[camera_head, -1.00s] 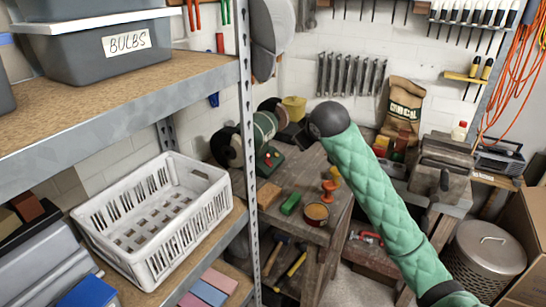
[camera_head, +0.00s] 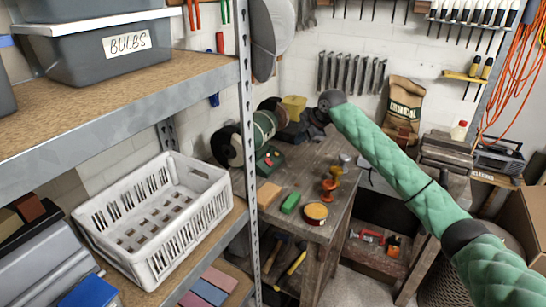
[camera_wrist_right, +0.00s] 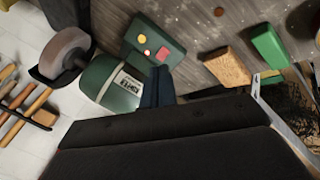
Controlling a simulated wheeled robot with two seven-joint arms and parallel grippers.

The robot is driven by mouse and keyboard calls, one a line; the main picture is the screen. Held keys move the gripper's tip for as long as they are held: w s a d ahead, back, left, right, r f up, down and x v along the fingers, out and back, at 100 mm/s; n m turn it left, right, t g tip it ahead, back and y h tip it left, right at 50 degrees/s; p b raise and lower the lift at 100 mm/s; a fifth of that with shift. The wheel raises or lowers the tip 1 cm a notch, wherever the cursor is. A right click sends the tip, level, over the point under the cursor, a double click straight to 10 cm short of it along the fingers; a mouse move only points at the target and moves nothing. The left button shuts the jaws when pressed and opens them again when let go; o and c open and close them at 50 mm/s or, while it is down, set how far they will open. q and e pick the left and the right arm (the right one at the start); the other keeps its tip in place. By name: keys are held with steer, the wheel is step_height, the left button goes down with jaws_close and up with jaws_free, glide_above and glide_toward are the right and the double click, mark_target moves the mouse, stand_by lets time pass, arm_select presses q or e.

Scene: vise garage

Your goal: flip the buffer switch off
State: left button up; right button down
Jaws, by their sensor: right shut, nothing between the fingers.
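The buffer (camera_head: 264,126) is a green bench machine on the wooden workbench, with a round wheel at each end. Its green switch box (camera_head: 269,160) is at its front and carries small red and pale controls. In the right wrist view the switch box (camera_wrist_right: 153,45) shows a red control and yellowish ones, with the green buffer body (camera_wrist_right: 112,92) beside it. My right gripper (camera_wrist_right: 156,72) is shut and empty, its dark fingers close to the box's edge; contact cannot be told. In the head view my dark right wrist is just right of the buffer. My left gripper is not in view.
On the bench are a wooden block (camera_head: 268,193), a green block (camera_head: 290,203), an open round tin (camera_head: 316,212) and orange items (camera_head: 330,187). A metal shelf with a white crate (camera_head: 155,215) fills the left. A yellow container (camera_head: 294,106) stands behind the buffer.

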mark_target(269, 160)
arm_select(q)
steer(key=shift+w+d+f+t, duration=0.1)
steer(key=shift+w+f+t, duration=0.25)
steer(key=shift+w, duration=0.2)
arm_select(e)
steer(key=n, duration=0.2)
steer(key=a+n+y, duration=0.1)
steer(key=n, duration=0.5)
steer(key=shift+w+a+y, duration=0.2)
steer(key=shift+a+y, duration=0.05)
steer(key=shift+y, duration=0.15)
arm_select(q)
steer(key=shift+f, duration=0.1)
arm_select(e)
steer(key=shift+a, duration=0.1)
